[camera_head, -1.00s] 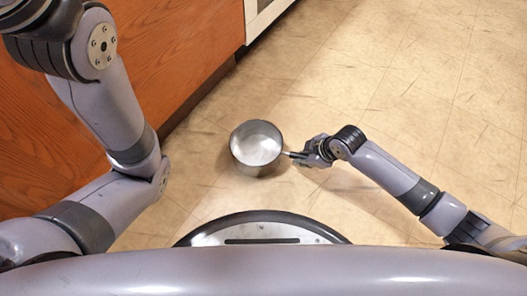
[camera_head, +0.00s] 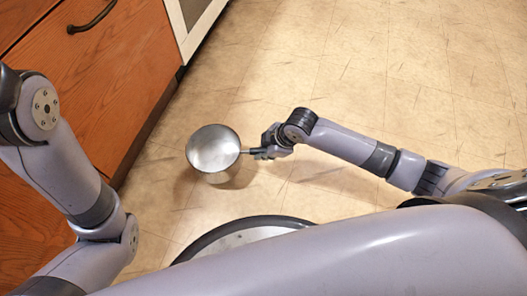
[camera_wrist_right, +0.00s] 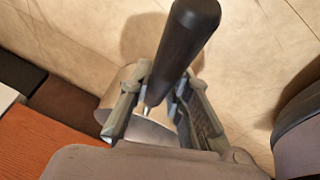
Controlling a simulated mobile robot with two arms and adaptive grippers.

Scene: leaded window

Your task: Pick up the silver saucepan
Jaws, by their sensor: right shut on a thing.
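The silver saucepan (camera_head: 213,150) is in the middle left of the head view, its open top facing up and its inside empty. Its handle points right, to my right gripper (camera_head: 268,147), which is shut on it. In the right wrist view the dark handle (camera_wrist_right: 184,45) passes between the two fingers of the right gripper (camera_wrist_right: 160,108), and part of the pan's metal body (camera_wrist_right: 117,90) shows behind the left finger. The pan's shadow lies apart from it, so it appears to be held above the floor. My left gripper is out of view; only its arm shows at the left.
Wooden cabinets with a drawer (camera_head: 95,60) and a metal handle stand along the left. A white-framed appliance (camera_head: 192,22) is at the top. The tiled floor (camera_head: 400,70) is clear to the upper right.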

